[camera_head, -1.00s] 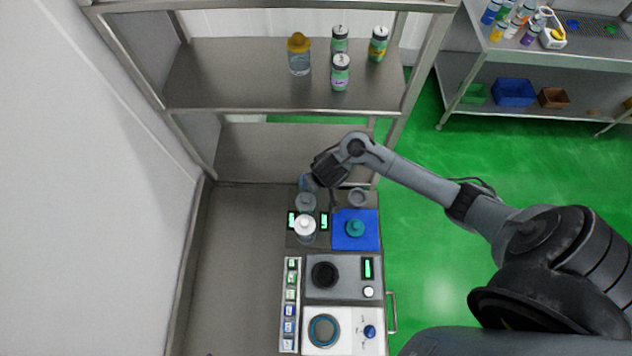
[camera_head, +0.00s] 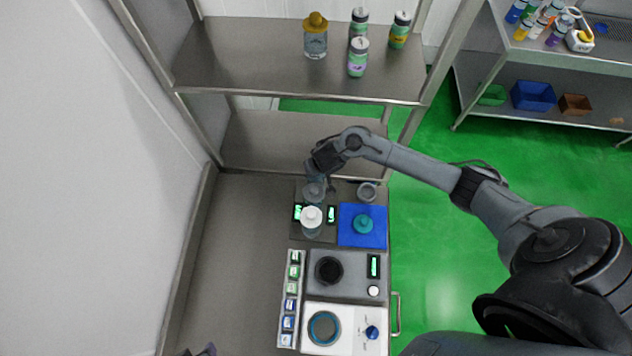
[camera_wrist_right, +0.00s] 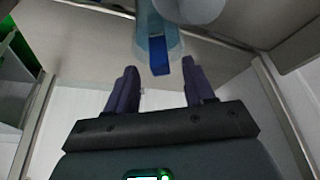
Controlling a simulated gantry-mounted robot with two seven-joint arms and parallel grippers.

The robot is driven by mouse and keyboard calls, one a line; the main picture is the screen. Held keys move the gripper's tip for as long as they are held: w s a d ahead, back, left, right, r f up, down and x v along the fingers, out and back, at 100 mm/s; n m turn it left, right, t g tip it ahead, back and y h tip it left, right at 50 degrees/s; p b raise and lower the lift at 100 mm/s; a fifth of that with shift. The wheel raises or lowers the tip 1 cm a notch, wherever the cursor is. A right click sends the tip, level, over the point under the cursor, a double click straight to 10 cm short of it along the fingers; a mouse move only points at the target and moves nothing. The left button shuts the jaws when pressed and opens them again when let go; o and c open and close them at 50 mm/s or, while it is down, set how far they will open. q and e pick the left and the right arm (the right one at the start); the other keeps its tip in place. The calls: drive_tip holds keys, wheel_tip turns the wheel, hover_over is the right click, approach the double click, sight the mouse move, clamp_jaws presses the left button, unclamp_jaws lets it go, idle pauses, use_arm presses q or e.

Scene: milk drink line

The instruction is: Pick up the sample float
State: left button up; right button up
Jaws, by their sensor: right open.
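I cannot tell for sure which item is the sample float. In the right wrist view, a clear vessel with an upright blue strip (camera_wrist_right: 159,54) stands just beyond and between the finger tips, with a pale rounded part above it. My right gripper (camera_wrist_right: 160,78) is open, with apparently nothing clamped. In the head view, the right gripper (camera_head: 318,180) is at the grey-topped vessel (camera_head: 313,190), partly hiding it. A white-topped vessel (camera_head: 311,216) stands in front. A teal knobbed piece (camera_head: 363,224) sits on a blue mat (camera_head: 376,238). A purple tip at the bottom edge may be my left gripper (camera_head: 203,351).
A small grey cup (camera_head: 367,191) stands behind the mat. A grey device (camera_head: 351,263) and a white device (camera_head: 347,320) are in front, beside a strip of labelled vials (camera_head: 290,305). The bench's left side is clear. Bottles (camera_head: 357,62) stand on the upper shelf (camera_head: 240,65).

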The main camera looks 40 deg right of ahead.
drive_tip(key=shift+w+d+f, duration=0.1)
drive_tip(key=shift+w+f, duration=0.15)
drive_tip(key=shift+f, duration=0.35)
clamp_jaws()
drive_tip(key=shift+r, duration=0.15)
